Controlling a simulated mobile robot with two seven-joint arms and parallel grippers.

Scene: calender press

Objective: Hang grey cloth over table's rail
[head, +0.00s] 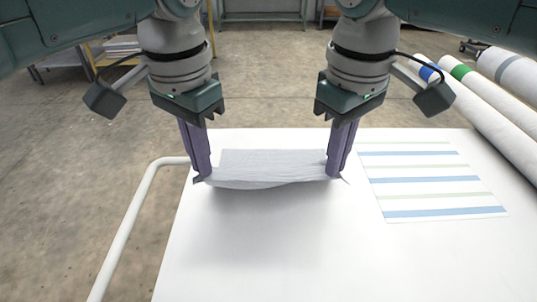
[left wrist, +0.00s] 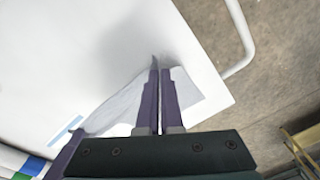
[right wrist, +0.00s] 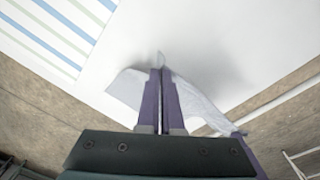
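A grey cloth (head: 265,170) is stretched between my two grippers above the white table (head: 290,255), its front edge sagging a little. My left gripper (head: 203,176) is shut on the cloth's left corner. My right gripper (head: 336,175) is shut on its right corner. The cloth also shows in the left wrist view (left wrist: 118,108) and in the right wrist view (right wrist: 195,103). A soft shadow lies on the table in front of the cloth. The white rail (head: 130,215) runs along the table's left side, apart from the cloth, and also shows in the left wrist view (left wrist: 243,40).
A striped blue and green cloth (head: 425,180) lies flat on the table at right. White rolls (head: 490,105) with coloured bands lie along the far right. The front and middle of the table are clear. A yellow-framed rack (head: 125,45) stands on the floor behind left.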

